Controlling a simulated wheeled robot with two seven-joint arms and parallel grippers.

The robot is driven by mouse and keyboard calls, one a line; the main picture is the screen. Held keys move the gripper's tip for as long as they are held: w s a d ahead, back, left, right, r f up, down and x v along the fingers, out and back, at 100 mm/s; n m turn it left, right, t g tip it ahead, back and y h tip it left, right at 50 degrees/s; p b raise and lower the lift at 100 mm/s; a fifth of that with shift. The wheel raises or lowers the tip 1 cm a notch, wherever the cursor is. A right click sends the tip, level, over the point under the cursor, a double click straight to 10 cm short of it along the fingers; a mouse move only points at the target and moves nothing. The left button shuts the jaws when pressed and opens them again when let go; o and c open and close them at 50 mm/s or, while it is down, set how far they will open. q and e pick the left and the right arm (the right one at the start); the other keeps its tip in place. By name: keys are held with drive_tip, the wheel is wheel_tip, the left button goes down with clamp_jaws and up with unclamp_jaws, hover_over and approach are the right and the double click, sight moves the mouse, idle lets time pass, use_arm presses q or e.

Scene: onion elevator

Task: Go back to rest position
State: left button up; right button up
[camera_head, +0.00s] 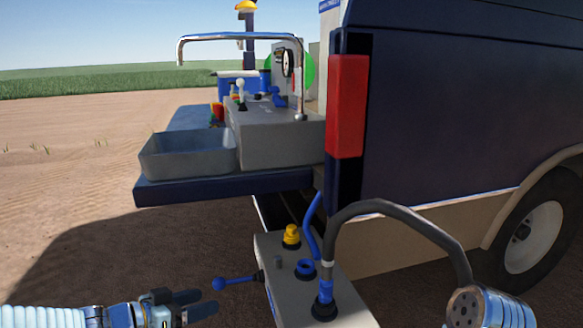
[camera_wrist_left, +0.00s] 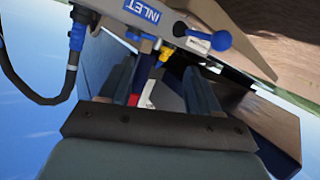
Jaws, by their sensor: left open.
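My left gripper (camera_head: 207,302) is at the lower left of the head view, pointing right, with its two fingers apart and nothing between them. It lies just left of and below a blue ball-ended lever (camera_head: 219,284) on a grey control box (camera_head: 298,262), with a small gap between them in the picture. In the left wrist view my left gripper (camera_wrist_left: 160,78) has both fingers spread. The blue lever (camera_wrist_left: 221,40) shows beyond the right finger, and the box carries the word INLET (camera_wrist_left: 142,11). My right gripper is not in view.
The box carries a yellow knob (camera_head: 291,235) and a grey hose (camera_head: 400,206) ending in a perforated metal head (camera_head: 487,308). A dark blue vehicle (camera_head: 470,110) fills the right. A grey bin (camera_head: 187,157) and sink unit sit on its rear platform. Open soil lies left.

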use_arm(q)
drive_tip(key=s+d+f+n+g+y, duration=0.2)
drive_tip(key=d+f+n, duration=0.1)
drive_tip(key=f, duration=0.9)
drive_tip(key=s+d+f+n+g+y, duration=0.1)
drive_tip(key=s+d+f+n+y, duration=0.2)
drive_tip(key=f, duration=1)
drive_tip(key=s+d+f+n+g+y, duration=0.1)
drive_tip(key=s+f+g, duration=0.5)
drive_tip(key=s+f, duration=0.6)
drive_tip(key=s+d+n, duration=0.1)
drive_tip(key=s+d, duration=0.1)
drive_tip(key=shift+s+d, duration=0.15)
drive_tip(key=shift+s, duration=0.25)
